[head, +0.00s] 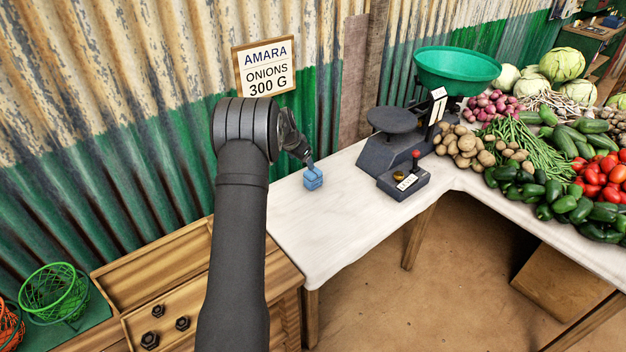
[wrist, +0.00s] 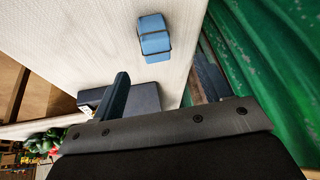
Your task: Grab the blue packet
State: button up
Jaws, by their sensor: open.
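The blue packet (head: 313,179) is a small block with a dark band around it. It sits on the white counter near the wall. In the wrist view the packet (wrist: 154,36) lies beyond my two fingertips, between their lines and apart from both. My gripper (head: 309,161) is just above the packet in the head view, pointing down at it. It is open and empty, and its fingers stand well apart in the wrist view (wrist: 163,80).
Vegetables fill the right counter. The corrugated wall (head: 190,130) rises close behind. The white counter (head: 345,215) is clear around the packet.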

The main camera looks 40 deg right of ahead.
aim_at(313, 173)
jog(key=shift+m+g, duration=0.8)
jog(key=x, duration=0.6)
jog(key=d+x, duration=0.1)
jog(key=x, duration=0.2)
jog(key=shift+d+r, duration=0.15)
jog(key=shift+d, duration=0.05)
jog(key=shift+w+x, duration=0.15)
jog(key=shift+x, duration=1.15)
jog(key=shift+w+x, duration=0.2)
jog(key=shift+x, duration=1.1)
jog(key=shift+c, duration=0.4)
jog(key=c, duration=1.1)
